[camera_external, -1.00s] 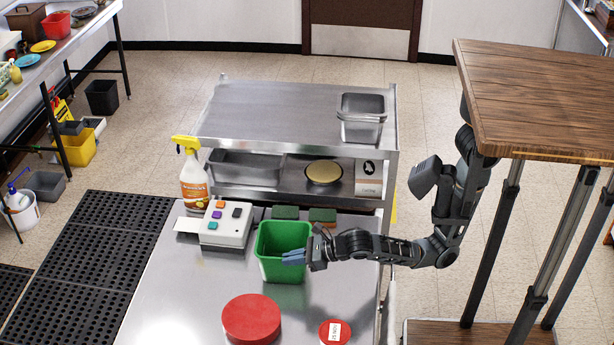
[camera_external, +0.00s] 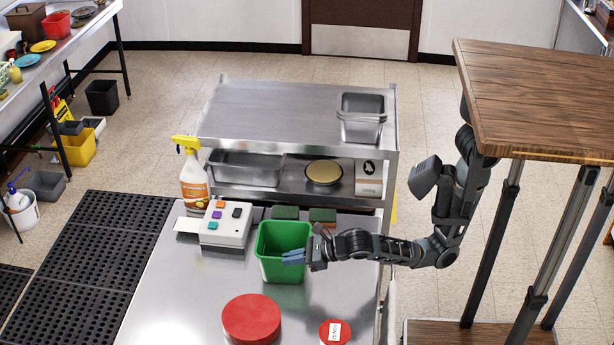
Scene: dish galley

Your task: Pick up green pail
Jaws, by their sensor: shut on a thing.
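The green pail (camera_external: 284,270) stands upright on the steel counter (camera_external: 190,290), open at the top. My gripper (camera_external: 293,257) reaches it from the right, with its bluish fingers at the pail's right front wall. It is shut on the pail's wall. The far finger is partly hidden. The pail's base appears to be at the counter surface; I cannot tell any gap under it.
A white box with coloured buttons (camera_external: 226,225) and a spray bottle (camera_external: 192,180) stand left of the pail. Green-topped sponges (camera_external: 285,213) lie behind it. A large red disc (camera_external: 251,318) and a smaller red lid (camera_external: 335,332) lie in front. The counter's left front is clear.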

